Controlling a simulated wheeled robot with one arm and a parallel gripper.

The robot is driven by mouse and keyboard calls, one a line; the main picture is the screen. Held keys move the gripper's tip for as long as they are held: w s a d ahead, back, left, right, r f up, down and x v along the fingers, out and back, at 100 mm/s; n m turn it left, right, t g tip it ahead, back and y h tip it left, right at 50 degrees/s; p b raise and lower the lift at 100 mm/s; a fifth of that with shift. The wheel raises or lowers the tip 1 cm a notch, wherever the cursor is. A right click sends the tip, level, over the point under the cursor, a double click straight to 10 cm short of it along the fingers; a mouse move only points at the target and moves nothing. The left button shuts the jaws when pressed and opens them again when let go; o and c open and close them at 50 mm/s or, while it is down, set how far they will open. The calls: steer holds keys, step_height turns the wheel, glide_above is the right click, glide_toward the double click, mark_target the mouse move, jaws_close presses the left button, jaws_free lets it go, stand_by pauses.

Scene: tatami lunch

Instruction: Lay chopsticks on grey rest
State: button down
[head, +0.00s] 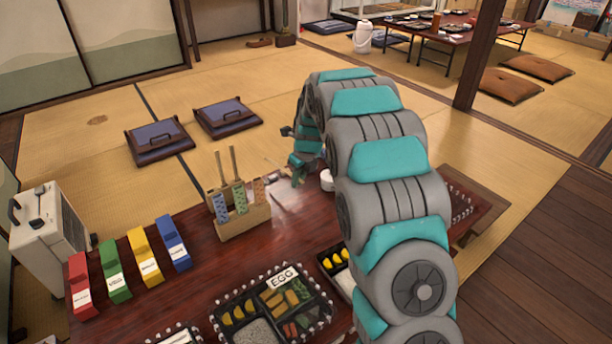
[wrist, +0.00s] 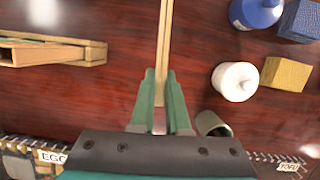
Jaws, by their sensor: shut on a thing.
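My gripper (head: 297,164) is over the far side of the dark red table in the head view. In the wrist view its green fingers (wrist: 160,76) are shut on a pair of pale wooden chopsticks (wrist: 165,35). The chopsticks point straight away from the fingers and out of the top of the view. In the head view they show only as a faint thin line (head: 274,163). I cannot make out a grey rest in either view; my arm hides part of the table.
A wooden holder (head: 244,224) with patterned sleeves and upright chopsticks stands left of my gripper. The wrist view shows a white lidded pot (wrist: 235,81), a grey-green cup (wrist: 211,124), a blue bottle (wrist: 255,12), a blue block (wrist: 299,19) and a yellow block (wrist: 287,73) at right.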

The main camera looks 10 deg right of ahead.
steer(key=shift+a+f+m, duration=0.2)
steer(key=shift+f+m, duration=0.1)
steer(key=shift+m, duration=0.1)
steer(key=b, duration=0.4)
glide_above(296, 203)
steer(key=shift+s+d+f, duration=0.1)
steer(key=shift+s+f, duration=0.15)
steer(key=shift+f, duration=0.8)
steer(key=shift+s+f, duration=0.2)
steer(key=shift+f, duration=0.85)
steer(key=shift+f+p, duration=0.55)
steer(key=shift+f, duration=0.55)
steer(key=shift+c, duration=1.8)
jaws_free()
steer(key=shift+r+p, duration=2.6)
steer(key=shift+r, duration=0.95)
